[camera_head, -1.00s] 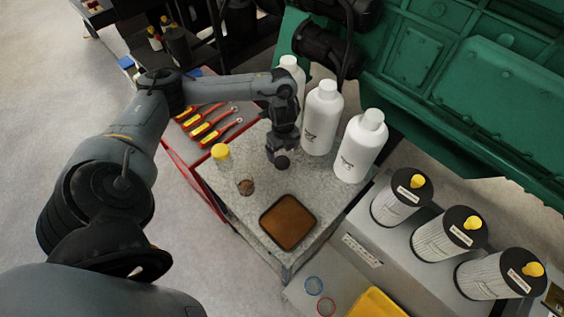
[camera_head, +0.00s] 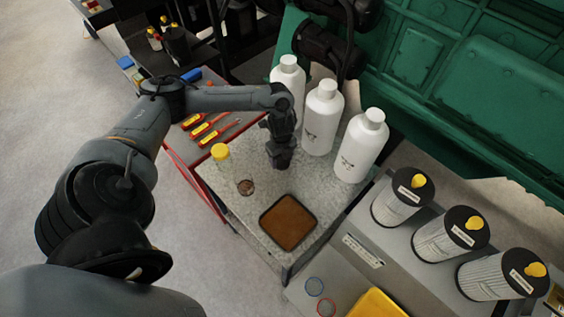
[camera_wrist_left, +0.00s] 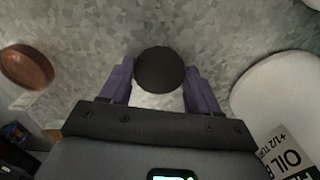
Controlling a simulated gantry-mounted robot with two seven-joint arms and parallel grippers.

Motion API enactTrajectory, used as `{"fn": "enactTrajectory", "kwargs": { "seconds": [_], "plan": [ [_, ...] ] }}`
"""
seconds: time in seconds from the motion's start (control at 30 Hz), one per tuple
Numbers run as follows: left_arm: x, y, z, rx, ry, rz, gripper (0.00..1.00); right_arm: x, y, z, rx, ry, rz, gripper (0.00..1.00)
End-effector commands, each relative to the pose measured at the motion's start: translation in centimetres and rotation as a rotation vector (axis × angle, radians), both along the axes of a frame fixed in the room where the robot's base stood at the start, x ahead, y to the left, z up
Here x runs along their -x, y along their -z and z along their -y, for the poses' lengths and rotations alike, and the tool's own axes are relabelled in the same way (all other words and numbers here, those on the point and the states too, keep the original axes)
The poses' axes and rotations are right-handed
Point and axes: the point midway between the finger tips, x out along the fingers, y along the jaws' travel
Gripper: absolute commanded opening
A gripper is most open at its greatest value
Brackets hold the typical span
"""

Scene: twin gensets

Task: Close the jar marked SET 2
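My left gripper (camera_head: 281,163) points down at the grey speckled bench top (camera_head: 240,212), left of the white bottles. In the left wrist view, a dark round lid (camera_wrist_left: 160,70) lies between its two fingers (camera_wrist_left: 160,62), which stand apart at its sides; I cannot tell whether they touch it. The gripper hides the lid in the head view. A small open jar with brown contents (camera_head: 246,187) stands left of the gripper; its brown top also shows in the left wrist view (camera_wrist_left: 27,66). A clear jar with a yellow lid (camera_head: 221,152) stands behind it. I cannot read SET 2. My right gripper is not in view.
Several white bottles (camera_head: 322,118) stand close on the gripper's right. A brown square tray (camera_head: 288,222) lies in front. Red-and-yellow tools (camera_head: 205,128) lie behind left. Black-topped filters (camera_head: 447,235) stand at right. The bench between jar and tray is bare.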

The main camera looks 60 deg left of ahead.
Motion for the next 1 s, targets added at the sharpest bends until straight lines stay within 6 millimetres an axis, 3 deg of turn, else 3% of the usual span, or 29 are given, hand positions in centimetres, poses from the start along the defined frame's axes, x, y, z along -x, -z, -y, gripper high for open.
{"fn": "enactTrajectory", "kwargs": {
  "seconds": [0.03,0.17,0.2,0.67,0.93,1.0],
  "plan": [
    [0.0,0.0,0.0,0.000,0.000,0.000,0.53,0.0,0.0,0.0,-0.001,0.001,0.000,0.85],
    [0.0,0.0,0.0,0.000,0.000,0.000,0.33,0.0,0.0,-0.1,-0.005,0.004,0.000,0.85],
    [0.0,0.0,0.0,0.000,0.000,0.000,0.32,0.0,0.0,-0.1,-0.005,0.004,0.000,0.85],
    [-0.1,-0.9,0.0,0.001,0.001,0.002,0.32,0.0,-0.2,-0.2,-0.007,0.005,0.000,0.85],
    [-0.1,-4.1,0.0,0.000,0.002,0.003,0.32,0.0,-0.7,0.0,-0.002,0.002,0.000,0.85],
    [0.0,-4.8,1.1,0.004,0.006,0.002,0.32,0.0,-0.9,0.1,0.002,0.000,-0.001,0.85]
  ]
}}
